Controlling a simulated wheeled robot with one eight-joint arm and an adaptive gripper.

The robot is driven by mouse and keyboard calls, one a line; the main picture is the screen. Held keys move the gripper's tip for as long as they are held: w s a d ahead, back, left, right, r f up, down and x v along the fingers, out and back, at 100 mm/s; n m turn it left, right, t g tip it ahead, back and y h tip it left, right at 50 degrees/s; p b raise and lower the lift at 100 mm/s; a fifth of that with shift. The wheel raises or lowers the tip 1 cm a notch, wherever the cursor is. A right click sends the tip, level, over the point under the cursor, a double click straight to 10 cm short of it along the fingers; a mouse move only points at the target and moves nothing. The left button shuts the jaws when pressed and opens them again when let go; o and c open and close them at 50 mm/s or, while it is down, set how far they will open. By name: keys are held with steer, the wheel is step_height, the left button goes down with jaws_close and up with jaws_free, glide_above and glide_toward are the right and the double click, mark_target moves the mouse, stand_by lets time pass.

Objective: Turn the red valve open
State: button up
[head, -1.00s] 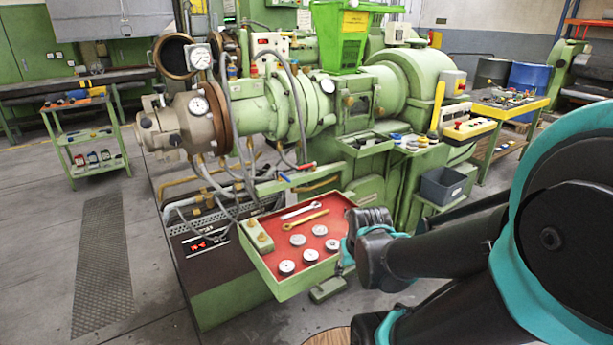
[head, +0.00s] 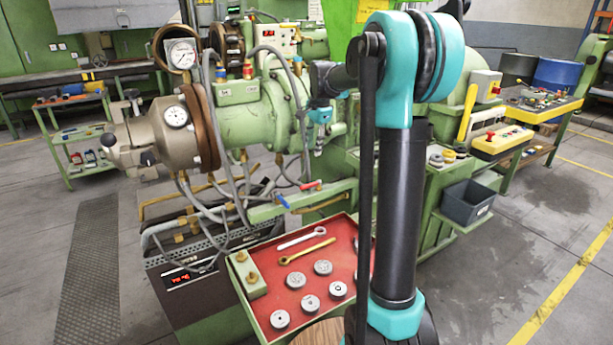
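The red valve (head: 311,185) is a small red lever handle on the green pipe block in front of the extruder. A similar blue valve handle (head: 283,200) sits just left of it. My gripper (head: 319,151) hangs above the red valve, pointing down and apart from it in the picture. It is small and dark against the green machine, so I cannot tell whether its fingers are open or shut. I see nothing held in it.
A red-lined tray (head: 343,231) with wrenches and several round metal parts stands below the valves. Grey hoses (head: 305,130) run close to the gripper's left. The green extruder (head: 240,125) stands behind. My upright arm hides part of the machine and tray.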

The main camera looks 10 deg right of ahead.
glide_toward(308, 185)
steer(key=f, duration=0.2)
steer(key=w+f, duration=0.1)
steer(key=f, duration=0.5)
steer(key=shift+w+a, duration=0.35)
jaws_close()
